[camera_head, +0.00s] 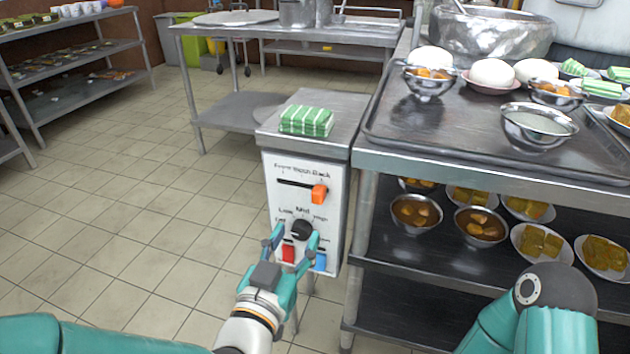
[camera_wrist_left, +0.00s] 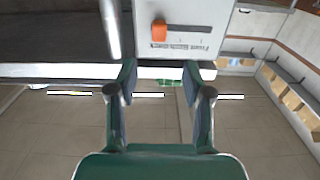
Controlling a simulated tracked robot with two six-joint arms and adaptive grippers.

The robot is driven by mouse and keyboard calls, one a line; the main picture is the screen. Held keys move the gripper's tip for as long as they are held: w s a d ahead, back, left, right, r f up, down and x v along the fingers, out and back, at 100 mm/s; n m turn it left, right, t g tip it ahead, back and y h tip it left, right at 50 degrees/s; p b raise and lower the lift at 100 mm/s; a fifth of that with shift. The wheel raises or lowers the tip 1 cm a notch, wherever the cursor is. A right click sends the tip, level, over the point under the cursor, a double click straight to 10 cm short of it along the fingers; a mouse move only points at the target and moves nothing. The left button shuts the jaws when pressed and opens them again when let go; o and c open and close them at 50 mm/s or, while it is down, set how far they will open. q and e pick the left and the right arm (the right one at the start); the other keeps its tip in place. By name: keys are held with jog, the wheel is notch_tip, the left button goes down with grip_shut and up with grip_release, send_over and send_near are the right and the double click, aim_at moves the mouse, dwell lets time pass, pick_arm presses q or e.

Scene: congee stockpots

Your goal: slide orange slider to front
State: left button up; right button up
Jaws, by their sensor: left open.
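The orange slider (camera_head: 319,193) sits at the right end of its dark horizontal slot, under the "Back" label, on a white control panel (camera_head: 280,217). In the left wrist view the orange slider (camera_wrist_left: 159,31) appears upside down at the left end of the slot. My left gripper (camera_head: 295,238) is open and empty, with its fingers in front of the panel below the slider, around the black knob (camera_head: 302,230). In the left wrist view the fingertips (camera_wrist_left: 160,72) are apart from the slider. My right gripper is out of view.
A red button (camera_head: 288,252) and a blue button (camera_head: 320,262) are low on the panel. A folded green striped cloth (camera_head: 306,121) lies on the box top. A steel table (camera_head: 480,165) with bowls stands close on the right. Open tiled floor (camera_head: 150,220) lies to the left.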

aim_at(316, 199)
pick_arm(q)
jog(key=b+x, duration=0.1)
jog(key=x, duration=0.9)
jog(key=shift+w+d+f, duration=0.1)
jog(key=shift+w+f, duration=0.1)
jog(key=shift+w, duration=0.05)
jog(key=shift+w+d+r, duration=0.1)
jog(key=shift+w+d, duration=0.1)
jog(key=shift+w, duration=0.45)
jog(key=shift+c, duration=0.3)
grip_shut()
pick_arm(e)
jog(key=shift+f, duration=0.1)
